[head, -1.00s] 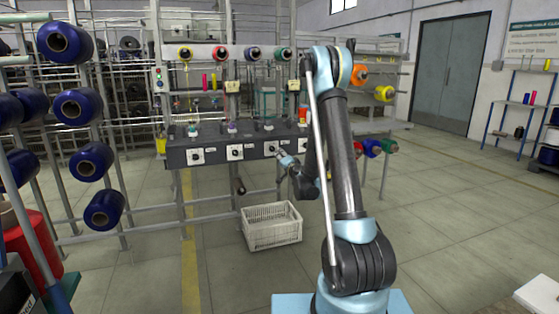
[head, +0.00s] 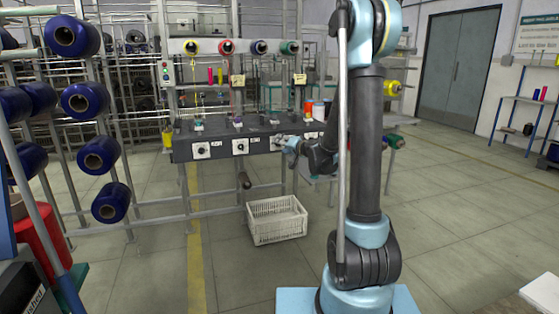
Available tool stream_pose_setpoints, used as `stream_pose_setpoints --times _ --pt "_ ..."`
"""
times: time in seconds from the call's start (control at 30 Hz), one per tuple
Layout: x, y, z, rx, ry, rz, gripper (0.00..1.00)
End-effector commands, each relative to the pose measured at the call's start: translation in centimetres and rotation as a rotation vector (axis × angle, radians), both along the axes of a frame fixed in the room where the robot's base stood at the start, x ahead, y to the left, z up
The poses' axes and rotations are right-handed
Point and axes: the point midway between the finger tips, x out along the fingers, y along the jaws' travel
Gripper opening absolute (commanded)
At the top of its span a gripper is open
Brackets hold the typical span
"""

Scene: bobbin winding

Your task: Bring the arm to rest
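My arm (head: 366,150) stands nearly upright right of the middle in the head view, its elbow near the top edge. Its forearm is mostly hidden behind the upright link, and the wrist shows to the left of it.
A white crate (head: 277,229) stands on the floor below the machine. Blue spools (head: 95,155) on a rack and a red container (head: 42,243) are at the left. Coloured bobbins (head: 226,47) line the rack above the machine. The floor at the right (head: 460,225) is largely clear.

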Motion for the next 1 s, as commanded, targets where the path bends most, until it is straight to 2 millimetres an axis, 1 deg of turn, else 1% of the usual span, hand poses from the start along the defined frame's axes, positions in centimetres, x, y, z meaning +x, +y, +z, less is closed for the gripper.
stream_pose_setpoints --times 0.03,0.23,0.47,0.67,0.87,1.0 --pt "-1.2 0.0 0.4 -0.025 0.012 0.018 0.48" --pt "-5.7 -0.1 0.8 -0.132 0.07 0.09 0.48" --pt "-11.4 -1.0 0.2 -0.256 0.158 0.156 0.48" --pt "-16.7 -2.4 -1.0 -0.365 0.25 0.2 0.48" --pt "-22.2 -4.4 -2.8 -0.473 0.354 0.229 0.48" --pt "-26.1 -6.1 -4.2 -0.548 0.434 0.239 0.48"
